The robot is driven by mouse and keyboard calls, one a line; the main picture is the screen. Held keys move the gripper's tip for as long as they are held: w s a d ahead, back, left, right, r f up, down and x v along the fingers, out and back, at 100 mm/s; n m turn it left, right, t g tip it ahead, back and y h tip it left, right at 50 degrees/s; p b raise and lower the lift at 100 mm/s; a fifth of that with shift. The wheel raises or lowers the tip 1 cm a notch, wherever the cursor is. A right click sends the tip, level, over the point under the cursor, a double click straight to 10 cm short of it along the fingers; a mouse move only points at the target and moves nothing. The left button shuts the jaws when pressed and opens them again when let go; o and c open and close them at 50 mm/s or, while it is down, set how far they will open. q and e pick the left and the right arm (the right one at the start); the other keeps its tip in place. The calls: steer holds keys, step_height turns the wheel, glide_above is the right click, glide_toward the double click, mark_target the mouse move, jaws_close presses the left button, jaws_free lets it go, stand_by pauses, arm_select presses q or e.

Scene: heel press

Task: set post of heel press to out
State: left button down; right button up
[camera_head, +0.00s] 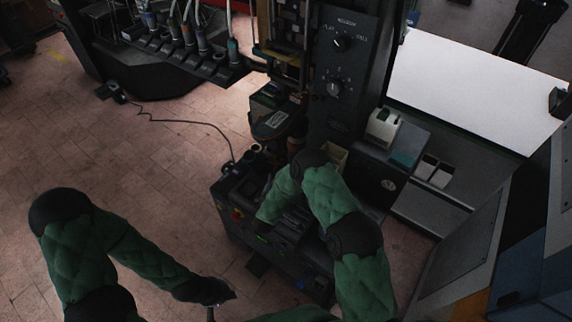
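The heel press is the dark machine with a tall grey column (345,75) at the top centre. Its face carries an upper black knob (340,44) and a lower knob (333,88) with small white markings, too small to read. I cannot tell which part is the post. My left gripper (224,302) is at the bottom, left of the machine's base and apart from it. Its dark fingers look spread and hold nothing visible. My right arm, in green sleeving, bends over the machine's lower front. Its gripper is not visible.
A control box (238,214) with a red button sits low on the machine. A dark unit with hanging tools (185,45) stands at the top left. A cable (190,122) crosses the floor. A white panel (475,88) lies at the right. The tiled floor at left is mostly clear.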

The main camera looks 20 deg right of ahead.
steer(key=x, duration=0.7)
steer(key=shift+w+d, duration=0.1)
jaws_close()
